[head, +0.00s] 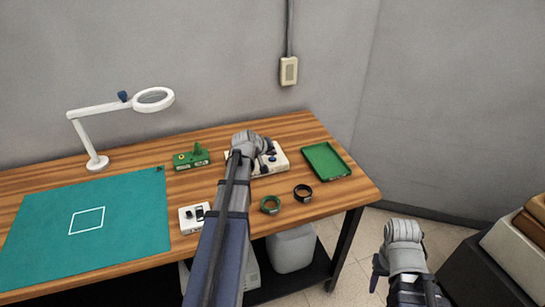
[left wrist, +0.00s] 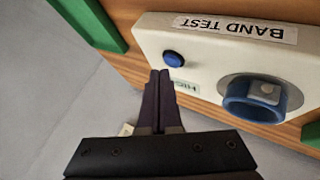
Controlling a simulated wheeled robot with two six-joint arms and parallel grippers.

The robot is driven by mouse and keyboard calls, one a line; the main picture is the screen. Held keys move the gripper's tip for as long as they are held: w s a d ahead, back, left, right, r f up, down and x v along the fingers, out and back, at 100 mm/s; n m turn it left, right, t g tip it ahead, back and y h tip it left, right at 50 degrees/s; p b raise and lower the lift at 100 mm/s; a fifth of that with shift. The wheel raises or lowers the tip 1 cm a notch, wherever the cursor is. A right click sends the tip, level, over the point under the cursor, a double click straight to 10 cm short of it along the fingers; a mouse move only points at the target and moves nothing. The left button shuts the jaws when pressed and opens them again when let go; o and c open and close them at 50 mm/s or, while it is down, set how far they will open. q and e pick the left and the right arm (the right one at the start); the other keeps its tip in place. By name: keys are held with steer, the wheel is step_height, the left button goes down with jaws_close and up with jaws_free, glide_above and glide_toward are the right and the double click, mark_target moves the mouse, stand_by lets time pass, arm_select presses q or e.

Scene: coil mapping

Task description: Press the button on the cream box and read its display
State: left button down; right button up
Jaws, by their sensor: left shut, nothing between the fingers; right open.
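The cream box (head: 280,160) stands on the wooden table, partly hidden behind my left gripper (head: 250,147) in the head view. In the left wrist view the cream box (left wrist: 205,72) carries an upside-down "BAND TEST" label, a blue button (left wrist: 173,58) and a blue round holder (left wrist: 255,101). My right gripper (head: 403,234) is open, off the table's right side.
A green tray (head: 327,161) lies right of the box. A white device (head: 193,218), green block (head: 192,159), teal mat (head: 120,235) and magnifier lamp (head: 97,162) are to the left.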

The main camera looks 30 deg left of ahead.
mark_target(272, 162)
arm_select(q)
steer(key=shift+r, duration=0.25)
step_height(272, 162, up, 5)
steer(key=p, duration=0.5)
stand_by(0.4)
